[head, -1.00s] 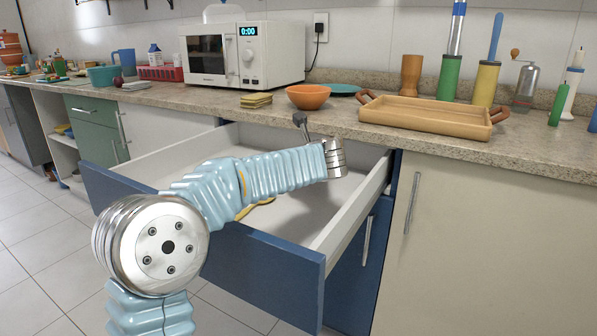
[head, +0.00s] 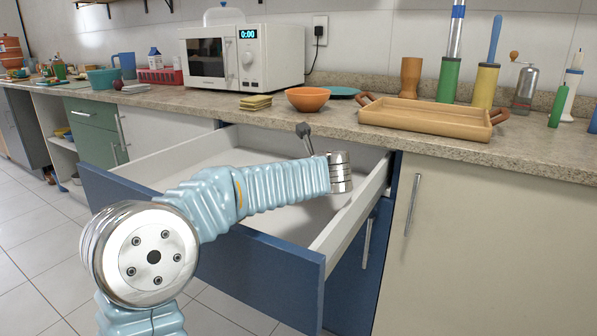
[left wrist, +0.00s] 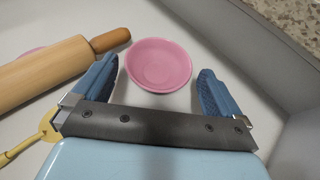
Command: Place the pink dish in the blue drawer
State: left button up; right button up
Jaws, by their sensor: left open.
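A round pink dish (left wrist: 158,65) lies on the white floor of the open drawer, in the left wrist view. My left gripper (left wrist: 157,73) is open, its two blue fingers pointing toward the dish, one to each side in the picture. Nothing is held, and I cannot tell how far above the dish the fingers are. In the head view my left arm reaches over the blue-fronted drawer (head: 265,268) and hides the gripper and the dish. My right gripper is not in view.
A rolling pin (left wrist: 60,63) lies left of the dish, with a yellow utensil (left wrist: 35,138) nearer. A drawer wall (left wrist: 238,50) rises on the right. On the counter stand an orange bowl (head: 307,99), yellow sponges (head: 256,102), a wooden tray (head: 425,118) and a microwave (head: 240,55).

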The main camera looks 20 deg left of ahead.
pick_arm(q)
jog(key=v, duration=0.9)
jog(key=shift+s+d+r, duration=0.15)
jog(key=shift+s+d, duration=0.05)
